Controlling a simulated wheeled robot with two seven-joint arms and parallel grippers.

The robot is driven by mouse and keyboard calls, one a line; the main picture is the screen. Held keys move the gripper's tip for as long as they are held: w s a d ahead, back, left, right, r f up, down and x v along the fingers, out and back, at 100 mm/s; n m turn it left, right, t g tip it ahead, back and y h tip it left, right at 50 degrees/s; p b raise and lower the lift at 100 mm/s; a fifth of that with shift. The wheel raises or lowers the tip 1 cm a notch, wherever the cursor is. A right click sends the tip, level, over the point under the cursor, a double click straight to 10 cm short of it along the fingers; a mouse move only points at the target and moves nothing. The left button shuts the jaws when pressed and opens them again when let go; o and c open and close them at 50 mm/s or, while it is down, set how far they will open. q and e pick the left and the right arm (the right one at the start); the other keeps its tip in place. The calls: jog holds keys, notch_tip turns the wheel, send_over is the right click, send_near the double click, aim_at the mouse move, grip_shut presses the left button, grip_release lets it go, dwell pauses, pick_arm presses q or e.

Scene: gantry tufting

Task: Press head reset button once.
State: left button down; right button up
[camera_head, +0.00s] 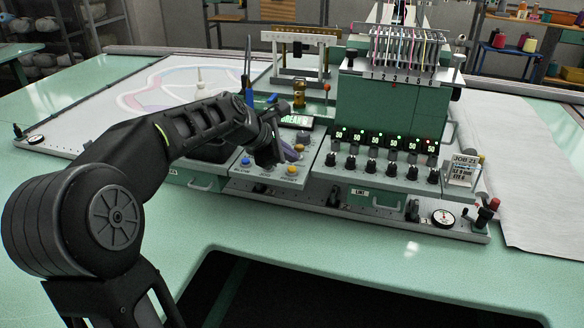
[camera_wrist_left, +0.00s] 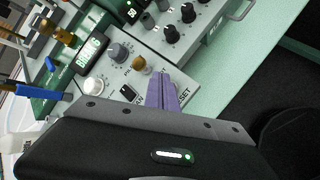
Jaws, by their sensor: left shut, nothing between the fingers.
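A grey control panel (camera_head: 255,178) carries a blue button (camera_head: 246,161) at its left and a yellow button (camera_head: 292,169) at its right, above small lettering that seems to read RESET. My left gripper (camera_head: 291,153) is shut and empty, with its purple fingers pointing down just behind the yellow button. In the left wrist view the shut purple fingers (camera_wrist_left: 163,92) hang over the panel beside lettering that ends in "SET". They hide the surface behind them, and no button shows there. I cannot tell whether the fingertips touch anything. My right gripper is not in view.
A lit display (camera_head: 296,121) showing BREAK stands behind the fingers. The green tufting head (camera_head: 390,105) with a row of black knobs is close on the right. The front table (camera_head: 330,232) is clear.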

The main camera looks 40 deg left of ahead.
aim_at(289, 170)
pick_arm(q)
jog(key=shift+f, duration=0.15)
jog(key=shift+f, duration=0.25)
jog(key=shift+f+b, duration=0.45)
jog(key=shift+f, duration=0.1)
dwell(1.0)
jog(key=shift+r, duration=0.15)
jog(key=shift+r+p, duration=0.8)
jog(key=shift+p, duration=0.2)
notch_tip(289, 170, up, 5)
jog(key=p, duration=0.5)
jog(key=shift+r, duration=0.1)
dwell(0.6)
